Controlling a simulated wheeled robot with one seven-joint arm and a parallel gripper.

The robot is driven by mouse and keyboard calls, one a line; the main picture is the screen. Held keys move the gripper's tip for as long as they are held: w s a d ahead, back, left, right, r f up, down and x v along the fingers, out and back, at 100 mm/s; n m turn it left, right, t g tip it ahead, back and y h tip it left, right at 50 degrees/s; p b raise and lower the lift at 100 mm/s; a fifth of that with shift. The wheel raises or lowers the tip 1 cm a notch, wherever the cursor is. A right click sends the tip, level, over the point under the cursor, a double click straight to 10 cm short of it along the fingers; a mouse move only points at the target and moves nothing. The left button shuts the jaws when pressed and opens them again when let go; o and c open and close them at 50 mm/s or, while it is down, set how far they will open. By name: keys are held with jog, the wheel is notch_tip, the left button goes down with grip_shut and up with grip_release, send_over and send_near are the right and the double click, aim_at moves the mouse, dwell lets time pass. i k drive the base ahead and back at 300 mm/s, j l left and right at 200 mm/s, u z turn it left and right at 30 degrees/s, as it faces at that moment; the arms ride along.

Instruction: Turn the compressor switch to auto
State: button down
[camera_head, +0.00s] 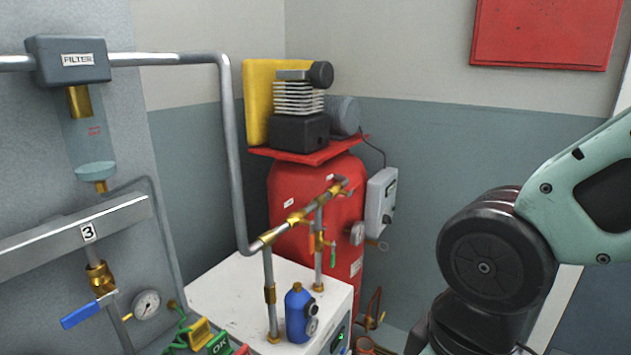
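The compressor is a red upright tank (287,198) in the corner, with a finned black pump head (299,112) and a yellow guard (258,88) on top. A grey control box (379,201) is mounted on the tank's right side. A small dark knob shows low on its face (386,218); its setting is too small to read. My arm comes in from the right, in front of the wall. My gripper is outside this view.
A white cabinet (235,290) with brass and steel pipes and a blue regulator (298,312) stands before the tank. A filter (85,110), a blue-handled valve (88,312) and a gauge (147,304) are at left. A red panel (547,32) hangs on the wall.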

aim_at(386, 219)
jog(key=i+l+z, duration=0.5)
jog(key=i, duration=0.3)
jog(key=l, duration=0.1)
